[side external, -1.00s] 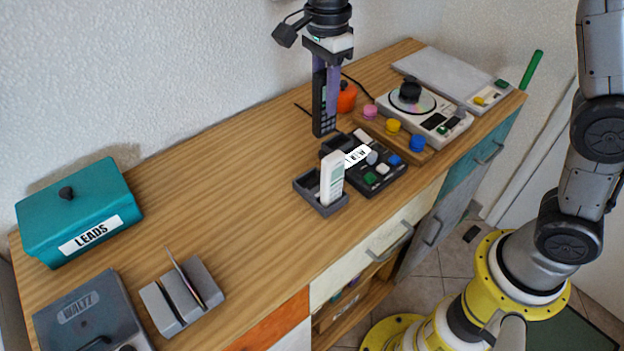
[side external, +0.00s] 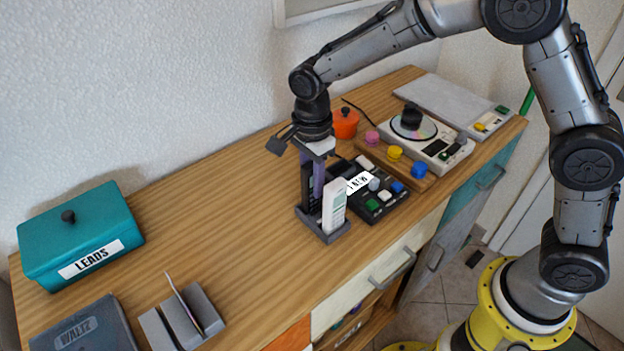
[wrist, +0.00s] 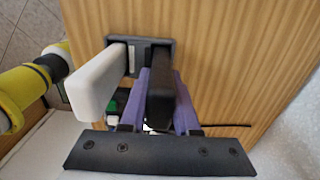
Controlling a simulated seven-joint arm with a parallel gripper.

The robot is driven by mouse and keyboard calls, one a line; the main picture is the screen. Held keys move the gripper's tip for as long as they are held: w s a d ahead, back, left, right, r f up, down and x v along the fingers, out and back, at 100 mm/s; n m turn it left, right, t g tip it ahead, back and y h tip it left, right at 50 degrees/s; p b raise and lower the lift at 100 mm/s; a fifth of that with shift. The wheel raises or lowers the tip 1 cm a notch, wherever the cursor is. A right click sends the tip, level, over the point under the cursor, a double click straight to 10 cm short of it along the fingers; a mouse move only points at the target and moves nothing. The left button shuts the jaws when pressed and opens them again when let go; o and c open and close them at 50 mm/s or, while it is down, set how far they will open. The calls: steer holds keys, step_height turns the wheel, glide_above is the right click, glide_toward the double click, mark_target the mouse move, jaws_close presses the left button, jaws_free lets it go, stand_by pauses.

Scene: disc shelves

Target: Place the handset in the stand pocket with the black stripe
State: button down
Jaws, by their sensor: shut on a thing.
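My gripper (side external: 318,178) is shut on a black handset (side external: 306,184), held upright between its purple fingers. The grey stand (side external: 324,236) is below it near the table's front edge. A white handset (side external: 335,207) stands upright in the stand's right pocket. The black handset's lower end is at the stand's left pocket; how deep it sits is hidden. In the wrist view the black handset (wrist: 160,92) lines up with the stand's (wrist: 114,41) right side, beside the white handset (wrist: 93,82). A white stripe and a dark stripe show between them.
A black button panel (side external: 372,205) sits close right of the stand. Behind it are an orange pot (side external: 345,124), a wooden knob board (side external: 408,172) and a disc player (side external: 433,152). A teal LEADS box (side external: 80,235) and grey disc holder (side external: 205,306) stand left. The table between is clear.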

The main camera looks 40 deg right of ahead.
steer(key=shift+f, duration=0.1)
steer(key=c, duration=0.6)
jaws_free()
steer(key=shift+c, duration=0.2)
step_height(320, 180, up, 12)
steer(key=shift+r, duration=0.15)
steer(key=s+d+r+n+t, duration=0.2)
steer(key=s+d+r+n, duration=0.3)
steer(key=s+d, duration=0.2)
steer(key=s+d+f+n+t, duration=0.1)
steer(key=s+d+n, duration=0.3)
steer(key=s, duration=0.5)
steer(key=s+d+f+n+t, duration=0.1)
steer(key=s+d+n, duration=0.3)
steer(key=s+n, duration=0.5)
steer(key=shift+s+f+t, duration=0.15)
steer(key=shift+f+t, duration=0.2)
steer(key=shift+t, duration=0.45)
steer(key=shift+d, duration=0.1)
